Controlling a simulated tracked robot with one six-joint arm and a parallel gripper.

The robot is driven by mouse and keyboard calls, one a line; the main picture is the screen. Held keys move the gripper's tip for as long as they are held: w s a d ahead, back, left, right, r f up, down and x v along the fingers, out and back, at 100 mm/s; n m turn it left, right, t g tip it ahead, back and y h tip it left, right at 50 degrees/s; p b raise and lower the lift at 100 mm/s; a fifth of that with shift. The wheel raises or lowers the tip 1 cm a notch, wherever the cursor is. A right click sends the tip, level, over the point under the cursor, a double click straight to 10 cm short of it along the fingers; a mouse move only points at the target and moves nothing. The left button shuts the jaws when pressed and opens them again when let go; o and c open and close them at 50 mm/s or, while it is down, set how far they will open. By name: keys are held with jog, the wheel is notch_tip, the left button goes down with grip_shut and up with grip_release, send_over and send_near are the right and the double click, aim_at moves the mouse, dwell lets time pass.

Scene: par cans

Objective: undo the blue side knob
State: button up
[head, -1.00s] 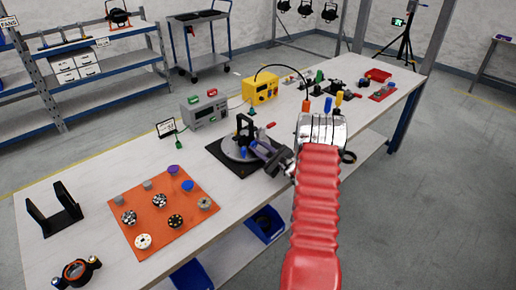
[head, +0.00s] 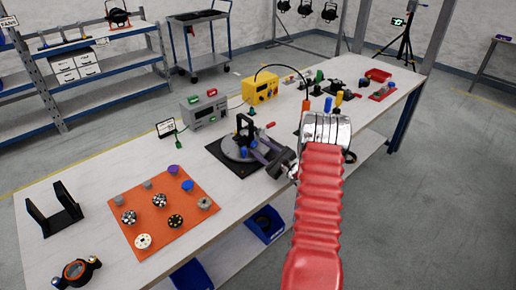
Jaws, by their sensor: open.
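A dark upright fixture (head: 244,128) stands on a round grey turntable (head: 229,151) on a black base, near the middle of the bench. A small blue spot that looks like the blue side knob (head: 244,153) shows low on its side, facing me, partly crowded by my fingers. My gripper (head: 257,149) reaches in from the right, its open fingers pointing at the fixture close to the knob. At this size I cannot tell whether the fingers touch the knob or stand around it.
An orange mat (head: 150,228) with several knobs and discs lies at the left front. A black cradle (head: 54,212) stands left of it. A grey meter box (head: 206,115) and a yellow one (head: 262,88) stand behind the turntable. Blue bins (head: 265,225) hang below the front edge.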

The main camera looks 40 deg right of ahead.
jog(key=s, duration=1.2)
jog(key=shift+s+d, duration=0.2)
jog(key=w+a+r+n+g+y, duration=0.25)
jog(key=a+r+n+y, duration=0.3)
jog(key=a, duration=0.65)
jog(key=w+a+r+n+g+y, duration=0.2)
jog(key=a+r+n+g+y, duration=0.35)
jog(key=a, duration=0.75)
jog(key=s+a+r+n+g+h, duration=0.1)
jog(key=s+a+r+n+g, duration=0.2)
jog(key=a, duration=0.4)
jog(key=s+a+r+n+g+h, duration=0.1)
jog(key=s+a+r+n+g, duration=0.2)
jog(key=a, duration=0.4)
jog(key=s+a+r+n+h, duration=0.2)
jog(key=s+r+n+h, duration=0.1)
jog(key=s+n, duration=0.4)
jog(key=s+a+r+n+t+h, duration=0.1)
jog(key=s+a+r+n+h, duration=0.2)
jog(key=s+n+h, duration=0.3)
jog(key=shift+s+a+r+n+t+h, duration=0.25)
jog(key=shift+s+r+n, duration=0.2)
jog(key=shift+s, duration=2.15)
